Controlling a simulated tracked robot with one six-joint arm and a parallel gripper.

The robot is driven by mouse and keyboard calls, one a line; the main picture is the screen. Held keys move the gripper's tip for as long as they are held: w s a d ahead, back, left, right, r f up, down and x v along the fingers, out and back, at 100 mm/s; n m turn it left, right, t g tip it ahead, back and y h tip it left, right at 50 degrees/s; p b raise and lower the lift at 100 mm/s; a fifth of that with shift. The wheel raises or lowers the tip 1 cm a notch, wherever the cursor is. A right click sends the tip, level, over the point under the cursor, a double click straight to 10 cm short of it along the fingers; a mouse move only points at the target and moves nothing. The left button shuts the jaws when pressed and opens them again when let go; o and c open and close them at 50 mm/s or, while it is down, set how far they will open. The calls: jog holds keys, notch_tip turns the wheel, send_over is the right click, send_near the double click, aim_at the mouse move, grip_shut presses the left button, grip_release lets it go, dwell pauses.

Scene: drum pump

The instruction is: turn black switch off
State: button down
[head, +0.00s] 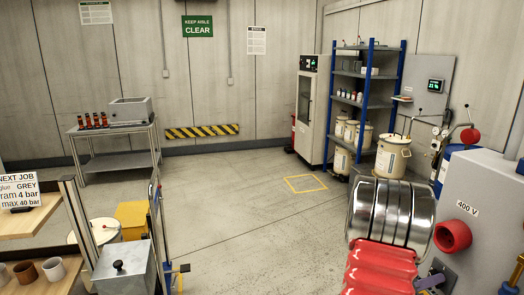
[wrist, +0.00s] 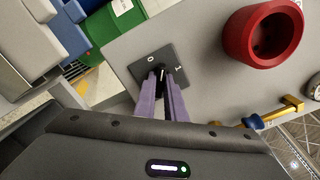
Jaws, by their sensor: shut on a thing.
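The black switch (wrist: 161,72) is a small knob with a pale line on a dark square plate (wrist: 147,65), fixed to a grey cabinet (wrist: 205,65). The plate carries a 0 and a 1. My gripper (wrist: 164,80) has its two purple fingers closed around the knob. The fingers hide part of it, so I cannot tell clearly which mark it points at.
A red socket (wrist: 263,34) sticks out of the cabinet beside the switch; it also shows in the head view (head: 453,236). A brass-coloured lever with a blue part (wrist: 270,116) lies near the cabinet's lower edge. The floor left of my arm is largely clear.

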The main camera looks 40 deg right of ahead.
dwell(0.4)
jog(key=n, duration=0.4)
jog(key=shift+n, duration=0.4)
jog(key=shift+f+n, duration=0.1)
jog(key=shift+n, duration=1.2)
jog(key=c, duration=1.7)
grip_release()
jog(key=shift+o, duration=0.2)
